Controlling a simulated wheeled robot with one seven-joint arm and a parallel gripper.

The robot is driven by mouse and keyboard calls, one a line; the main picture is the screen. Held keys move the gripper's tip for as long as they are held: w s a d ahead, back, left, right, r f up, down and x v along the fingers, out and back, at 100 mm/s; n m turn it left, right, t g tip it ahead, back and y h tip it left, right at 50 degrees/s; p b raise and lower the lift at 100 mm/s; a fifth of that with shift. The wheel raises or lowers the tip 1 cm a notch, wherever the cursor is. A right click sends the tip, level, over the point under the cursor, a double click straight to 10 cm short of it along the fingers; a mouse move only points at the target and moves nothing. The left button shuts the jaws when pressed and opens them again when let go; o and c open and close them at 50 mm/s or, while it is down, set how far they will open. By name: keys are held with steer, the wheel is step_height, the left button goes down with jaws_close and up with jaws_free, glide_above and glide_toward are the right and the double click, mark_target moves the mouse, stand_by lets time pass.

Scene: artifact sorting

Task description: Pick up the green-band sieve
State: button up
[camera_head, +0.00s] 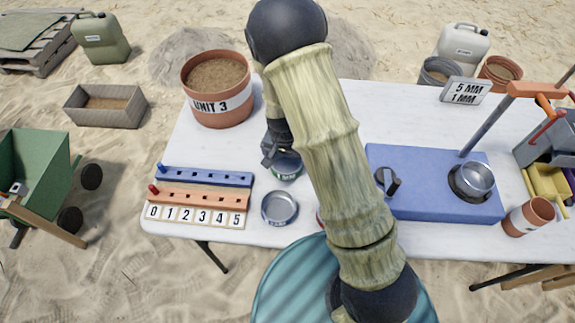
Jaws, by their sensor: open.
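The green-band sieve (286,168) sits on the white table, a round metal pan with a green band low on its side. My gripper (270,155) is open just above its left side. My arm and gripper cover part of the sieve, and I cannot tell whether the fingers touch it. A second round metal sieve (279,208) sits in front of it, apart from it; its band colour is not clear.
The UNIT 3 pot (214,104) stands behind left. Blue and orange peg rails (205,178) with number tiles lie at front left. A blue base (430,205) with a metal bowl (472,181) is on the right. My arm hides the table's middle.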

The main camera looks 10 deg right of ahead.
mark_target(287, 166)
steer(key=shift+w+d+f, duration=0.1)
steer(key=shift+w+f, duration=0.05)
steer(key=shift+f, duration=0.6)
steer(key=shift+w+d+f, duration=0.1)
steer(key=shift+f, duration=0.65)
steer(key=c, duration=0.7)
steer(key=shift+c, duration=0.2)
steer(key=shift+r, duration=0.15)
step_height(287, 166, up, 10)
